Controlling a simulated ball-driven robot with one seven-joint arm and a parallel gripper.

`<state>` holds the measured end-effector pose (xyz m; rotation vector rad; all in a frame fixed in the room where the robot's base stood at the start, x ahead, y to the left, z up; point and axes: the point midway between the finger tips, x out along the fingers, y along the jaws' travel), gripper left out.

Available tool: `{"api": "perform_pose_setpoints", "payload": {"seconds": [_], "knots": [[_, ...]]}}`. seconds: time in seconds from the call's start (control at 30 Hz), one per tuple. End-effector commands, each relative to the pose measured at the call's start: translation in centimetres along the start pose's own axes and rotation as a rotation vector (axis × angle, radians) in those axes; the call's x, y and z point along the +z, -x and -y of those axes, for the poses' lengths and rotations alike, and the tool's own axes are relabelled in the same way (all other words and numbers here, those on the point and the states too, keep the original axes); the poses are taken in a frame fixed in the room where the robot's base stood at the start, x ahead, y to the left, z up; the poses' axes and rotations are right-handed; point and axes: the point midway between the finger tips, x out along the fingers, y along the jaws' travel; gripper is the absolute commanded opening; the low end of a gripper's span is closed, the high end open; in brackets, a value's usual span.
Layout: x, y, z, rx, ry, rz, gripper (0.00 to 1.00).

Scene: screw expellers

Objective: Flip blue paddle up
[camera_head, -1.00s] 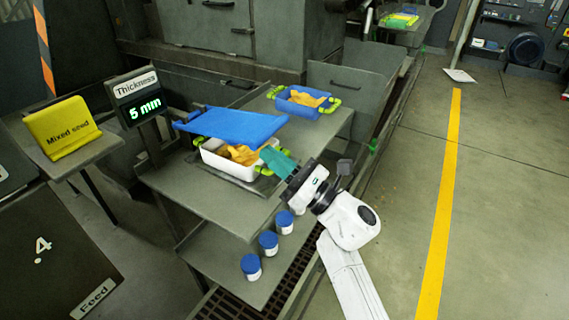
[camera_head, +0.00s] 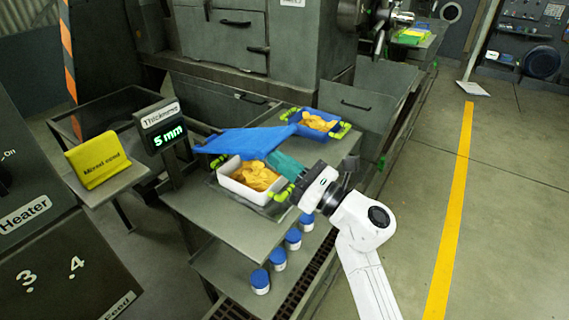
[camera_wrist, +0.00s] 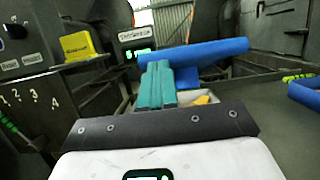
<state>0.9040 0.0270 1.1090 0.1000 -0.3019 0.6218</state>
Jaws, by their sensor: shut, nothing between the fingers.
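The blue paddle (camera_head: 243,142) is a flat panel above the back part of a white tray (camera_head: 237,187) on the bench. It looks tilted. It also shows in the wrist view as a slanting blue slab (camera_wrist: 195,51), higher on the right. My gripper (camera_head: 273,161) has teal fingers, shut and empty, at the paddle's near right edge. In the wrist view the shut fingertips (camera_wrist: 157,66) reach up to just below the slab. I cannot tell whether they touch it. The paddle's hinge is not clear to me.
Yellow-brown pieces (camera_head: 256,176) lie in the white tray. A blue tray (camera_head: 318,123) with green handles stands behind it. Several blue-lidded jars (camera_head: 293,237) stand on the lower shelf. A thickness display (camera_head: 161,126) reads 5 mm. The floor at right is clear.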

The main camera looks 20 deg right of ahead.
Motion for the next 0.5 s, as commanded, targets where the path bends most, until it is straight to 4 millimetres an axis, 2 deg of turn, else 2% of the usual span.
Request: {"api": "perform_pose_setpoints", "payload": {"seconds": [0.03, 0.27, 0.5], "knots": [[1.7, -0.9, -0.1, 0.002, 0.002, 0.002, 0.0], [5.7, -4.3, -0.1, 0.004, 0.006, 0.004, 0.0], [9.2, -9.1, -0.1, 0.005, 0.006, 0.003, 0.0]]}}
